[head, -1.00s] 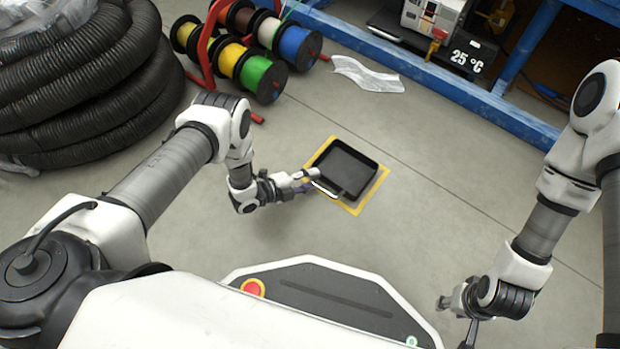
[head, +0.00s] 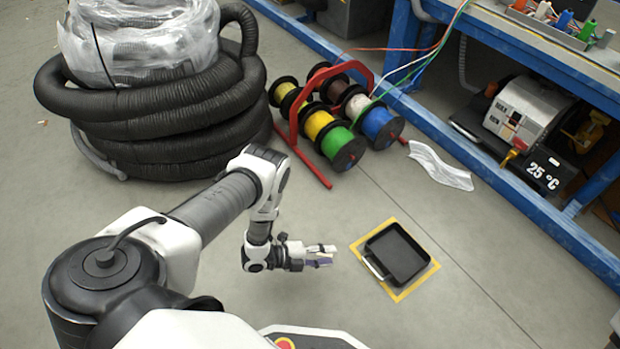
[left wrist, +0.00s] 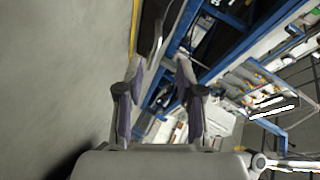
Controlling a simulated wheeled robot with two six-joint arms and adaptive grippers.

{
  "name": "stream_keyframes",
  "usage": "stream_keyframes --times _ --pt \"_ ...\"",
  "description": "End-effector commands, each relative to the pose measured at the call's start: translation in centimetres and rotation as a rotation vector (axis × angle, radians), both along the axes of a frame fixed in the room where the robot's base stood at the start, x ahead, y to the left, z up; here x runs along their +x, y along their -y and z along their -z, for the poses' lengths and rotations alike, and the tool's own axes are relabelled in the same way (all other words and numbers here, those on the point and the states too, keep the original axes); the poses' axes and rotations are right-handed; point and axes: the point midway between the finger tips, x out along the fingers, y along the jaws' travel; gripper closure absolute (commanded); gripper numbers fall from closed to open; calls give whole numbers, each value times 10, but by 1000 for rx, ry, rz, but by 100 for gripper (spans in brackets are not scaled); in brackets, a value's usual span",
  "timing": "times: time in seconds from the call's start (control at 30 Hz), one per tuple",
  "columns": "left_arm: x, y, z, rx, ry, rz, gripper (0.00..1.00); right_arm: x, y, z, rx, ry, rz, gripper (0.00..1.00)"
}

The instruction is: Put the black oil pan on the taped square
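The black oil pan (head: 398,254) lies flat on the floor inside the yellow taped square (head: 432,269), with tape showing around it. Its light handle (head: 374,268) is on the left side. My left gripper (head: 328,255) is to the left of the pan, apart from the handle and empty. In the left wrist view its two fingers (left wrist: 157,100) stand apart with a gap between them, and the pan's dark edge and a strip of yellow tape show beyond. My right gripper is in neither current view.
A rack of coloured cable spools (head: 338,125) and a stack of black hose (head: 170,120) stand behind. A crumpled clear sheet (head: 440,167) lies near the blue bench frame (head: 480,170). The floor around the square is clear.

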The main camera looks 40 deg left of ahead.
Motion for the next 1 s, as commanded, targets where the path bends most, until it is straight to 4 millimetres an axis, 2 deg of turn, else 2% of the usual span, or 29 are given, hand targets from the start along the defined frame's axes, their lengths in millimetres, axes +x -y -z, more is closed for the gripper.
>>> stream_keyframes --times 0.1,0.17,0.23,0.3,0.37,0.43,0.53,0.6,0.7,1.0 --pt "1 1 0 -6 -20 -13 63 0 0 1 0 0 0 60" --pt "4 5 -2 -26 -96 -61 63 0 0 0 0 0 0 60" --pt "6 10 -7 -76 -283 -188 63 0 0 0 0 0 0 60" --pt "-4 14 -16 -147 -560 -399 63 0 0 0 0 0 0 60" --pt "-28 14 -30 -207 -822 -634 63 0 0 0 0 0 0 60" --pt "-72 7 -54 -262 -1090 -951 63 0 0 1 0 0 0 60" --pt "-140 -7 -95 -307 -1326 -1382 63 0 0 1 0 0 0 60" --pt "-171 -14 -116 -322 -1390 -1580 63 0 0 1 0 0 0 60" --pt "-188 -18 -128 -331 -1416 -1700 63 0 0 1 0 0 0 60" --pt "-189 -19 -128 -334 -1417 -1705 63 0 0 1 0 0 0 60"
